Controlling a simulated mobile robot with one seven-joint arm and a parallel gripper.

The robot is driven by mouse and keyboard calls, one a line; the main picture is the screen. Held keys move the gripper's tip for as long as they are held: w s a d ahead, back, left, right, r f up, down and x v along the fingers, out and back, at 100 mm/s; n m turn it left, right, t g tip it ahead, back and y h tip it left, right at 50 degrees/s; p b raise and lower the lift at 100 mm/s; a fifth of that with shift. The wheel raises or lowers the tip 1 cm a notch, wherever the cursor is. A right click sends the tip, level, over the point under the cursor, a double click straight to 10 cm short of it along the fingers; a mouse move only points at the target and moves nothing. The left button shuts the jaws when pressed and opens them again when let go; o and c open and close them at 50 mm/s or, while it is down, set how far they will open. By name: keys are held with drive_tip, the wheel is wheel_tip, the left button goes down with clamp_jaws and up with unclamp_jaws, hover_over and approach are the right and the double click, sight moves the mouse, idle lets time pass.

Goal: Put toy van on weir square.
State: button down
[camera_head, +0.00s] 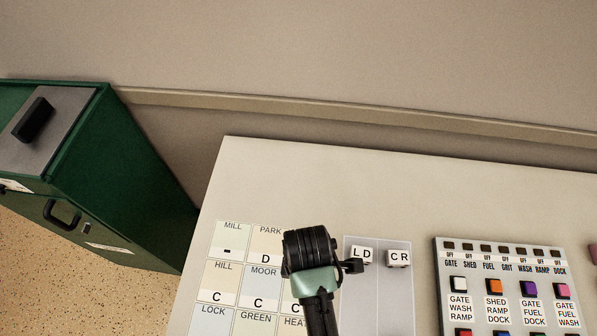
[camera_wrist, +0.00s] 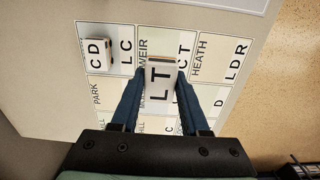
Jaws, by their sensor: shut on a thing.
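My gripper (camera_wrist: 160,78) is shut on a small white toy van lettered LT (camera_wrist: 160,85), held between its two blue fingers. The van is over the weir square (camera_wrist: 143,48), a pale square with WEIR at its left and CT at its right. In the head view my gripper (camera_head: 312,270) hangs over the right part of the grid and hides the weir square and the van.
Another white toy lettered CD (camera_wrist: 96,53) sits on the square left of weir. The heath square (camera_wrist: 205,62) to the right is bare. Toys LD (camera_head: 362,255) and CR (camera_head: 398,257) stand on a grey strip (camera_head: 378,300). A button panel (camera_head: 515,262) lies at right; a green cabinet (camera_head: 130,170) stands left.

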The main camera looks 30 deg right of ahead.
wheel_tip(320, 180, down, 7)
drive_tip(key=shift+f, duration=0.15)
drive_tip(key=shift+f, duration=0.15)
drive_tip(key=shift+c, duration=2)
unclamp_jaws()
wheel_tip(320, 180, up, 12)
drive_tip(key=shift+r, duration=0.15)
drive_tip(key=shift+w, duration=0.1)
